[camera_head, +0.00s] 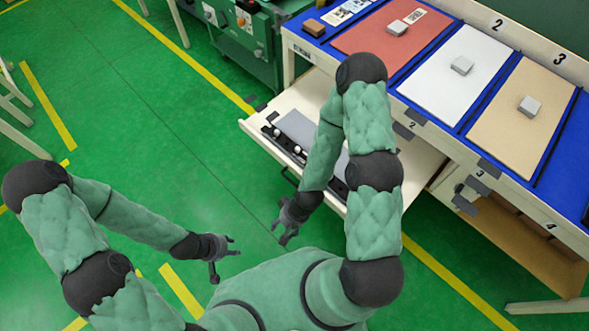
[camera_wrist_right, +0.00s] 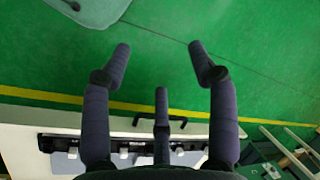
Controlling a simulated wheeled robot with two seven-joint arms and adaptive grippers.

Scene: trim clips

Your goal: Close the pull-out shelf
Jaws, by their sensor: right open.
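The pull-out shelf (camera_head: 273,113) is white and stands extended from under the workbench, with a grey panel and small white-topped parts on it. Its black handle (camera_head: 289,177) is on the front edge, and also shows in the right wrist view (camera_wrist_right: 172,118). My right gripper (camera_head: 287,232) is open and empty, over the floor in front of the shelf. In the right wrist view its spread fingers (camera_wrist_right: 159,55) point away from the shelf front, apart from the handle. My right arm hides part of the shelf. My left gripper (camera_head: 228,257) is open and empty, further left.
The workbench (camera_head: 468,119) has a blue top with red, white and tan mats, each bearing a small grey block. A green machine (camera_head: 238,32) stands at the back left. A lower wooden shelf (camera_head: 525,250) is at the right. The green floor at left is largely clear.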

